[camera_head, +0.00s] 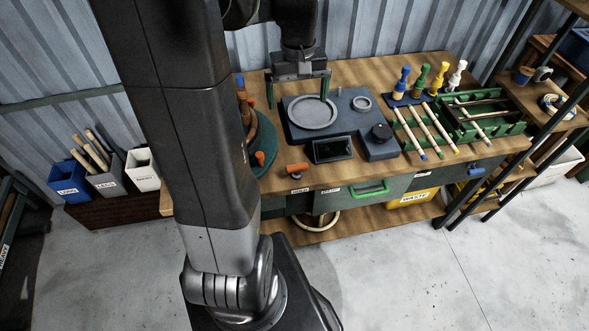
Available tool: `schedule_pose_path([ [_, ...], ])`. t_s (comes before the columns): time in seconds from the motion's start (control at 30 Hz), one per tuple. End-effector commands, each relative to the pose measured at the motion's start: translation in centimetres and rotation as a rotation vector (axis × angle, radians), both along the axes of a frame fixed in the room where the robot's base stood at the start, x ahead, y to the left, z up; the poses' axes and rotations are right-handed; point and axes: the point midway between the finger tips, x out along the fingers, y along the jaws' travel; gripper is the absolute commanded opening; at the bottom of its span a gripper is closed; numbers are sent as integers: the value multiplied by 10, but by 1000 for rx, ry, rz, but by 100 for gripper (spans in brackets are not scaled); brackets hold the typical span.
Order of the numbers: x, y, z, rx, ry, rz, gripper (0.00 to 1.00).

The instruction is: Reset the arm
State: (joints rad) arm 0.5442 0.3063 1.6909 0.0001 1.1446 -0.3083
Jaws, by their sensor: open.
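My gripper (299,91) hangs from my arm at the top middle of the head view, pointing down. Its two fingers are spread apart, with nothing seen between them. It is over the left part of the workbench (345,72), in front of the wall. My arm's large dark link runs down the left middle and hides part of the bench and a green round fixture (264,146).
Coloured-handled tools (421,79) stand at the bench's back right. Rods with coloured tips (432,128) lie across a green rack (478,120). An orange clamp-like piece (297,168) is near the front edge. Bins (69,178) stand left; shelves (559,112) stand right.

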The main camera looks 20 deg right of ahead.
Motion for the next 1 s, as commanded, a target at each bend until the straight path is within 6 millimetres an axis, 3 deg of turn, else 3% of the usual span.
schedule_pose_path([
  [0.03,0,0,-12,0,1,0,100],
  [0.27,0,0,-27,0,0,0,100],
  [1.0,0,0,-28,0,0,0,100],
])
